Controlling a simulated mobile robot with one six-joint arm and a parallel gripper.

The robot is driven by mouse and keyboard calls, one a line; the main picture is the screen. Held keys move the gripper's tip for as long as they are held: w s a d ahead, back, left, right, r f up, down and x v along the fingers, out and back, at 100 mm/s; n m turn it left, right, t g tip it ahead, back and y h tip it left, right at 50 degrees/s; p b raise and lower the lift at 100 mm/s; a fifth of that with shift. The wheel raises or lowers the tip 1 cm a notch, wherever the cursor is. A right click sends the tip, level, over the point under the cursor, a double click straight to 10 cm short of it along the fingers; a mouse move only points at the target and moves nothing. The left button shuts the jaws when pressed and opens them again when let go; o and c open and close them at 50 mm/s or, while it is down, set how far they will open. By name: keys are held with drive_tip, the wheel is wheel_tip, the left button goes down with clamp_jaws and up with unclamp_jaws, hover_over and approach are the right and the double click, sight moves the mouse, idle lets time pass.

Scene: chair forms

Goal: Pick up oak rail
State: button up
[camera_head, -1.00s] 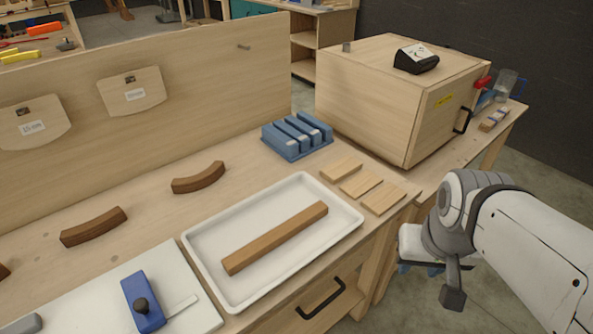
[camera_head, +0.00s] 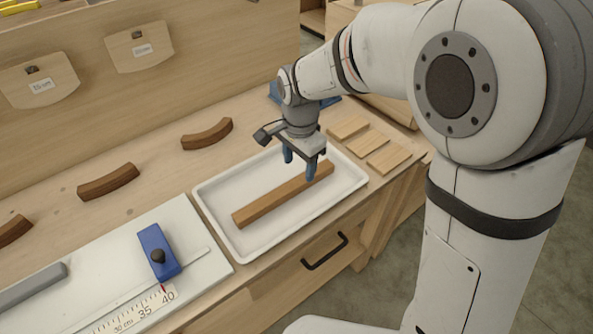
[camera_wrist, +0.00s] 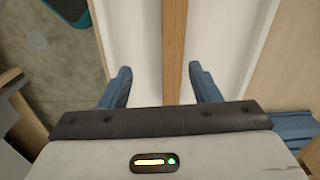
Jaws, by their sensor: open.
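The oak rail (camera_head: 270,204) is a long straight brown bar lying in a white tray (camera_head: 212,212) on the bench. My gripper (camera_head: 300,170) is above the far right end of the rail, fingers pointing down. In the wrist view the rail (camera_wrist: 174,50) runs up the picture between the two blue fingers of my gripper (camera_wrist: 160,86), with a gap on each side. The gripper is open and empty. It hides part of the rail's far end in the head view.
Three flat wood pieces (camera_head: 367,141) lie right of the tray. Curved dark wood pieces (camera_head: 207,134) lie behind and left. A measuring board (camera_head: 120,290) with a blue sliding block (camera_head: 158,252) is at the front left. A blue slotted holder (camera_head: 275,93) stands behind my arm.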

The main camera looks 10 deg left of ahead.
sight(286, 188)
drive_tip(key=shift+m, duration=0.5)
drive_tip(key=a+f, duration=0.2)
drive_tip(key=a, duration=0.1)
drive_tip(key=shift+a+f, duration=0.1)
drive_tip(key=shift+a, duration=0.2)
drive_tip(key=f, duration=0.3)
drive_tip(key=f+p, duration=0.1)
drive_tip(key=f, duration=0.3)
drive_tip(key=shift+s+d+f, duration=0.1)
drive_tip(key=shift+d, duration=0.1)
drive_tip(key=c, duration=1.2)
